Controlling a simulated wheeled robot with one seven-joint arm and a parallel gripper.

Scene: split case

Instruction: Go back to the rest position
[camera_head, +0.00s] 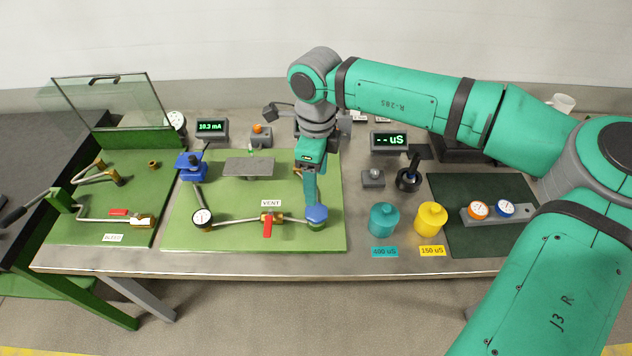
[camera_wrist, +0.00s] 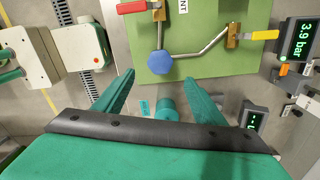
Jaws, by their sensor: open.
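My gripper (camera_head: 311,198) points down over the right part of the green panel in the head view. In the wrist view its two fingers (camera_wrist: 160,80) are wide apart with nothing held between them. A blue knob (camera_wrist: 160,62) shows just beyond the fingertips in that view. In the head view the blue knob (camera_head: 317,217) is at the right end of the pipe, just below the gripper; I cannot tell whether they touch. My arm reaches in from the right, bent and extended over the bench.
The green panel (camera_head: 225,238) carries a red-handled VENT valve (camera_head: 268,225) and a gauge (camera_head: 202,218). Teal (camera_head: 384,220) and yellow (camera_head: 431,219) jars stand to the right. A glass-lidded case (camera_head: 108,100) is at left. A uS meter (camera_head: 389,140) stands behind the jars.

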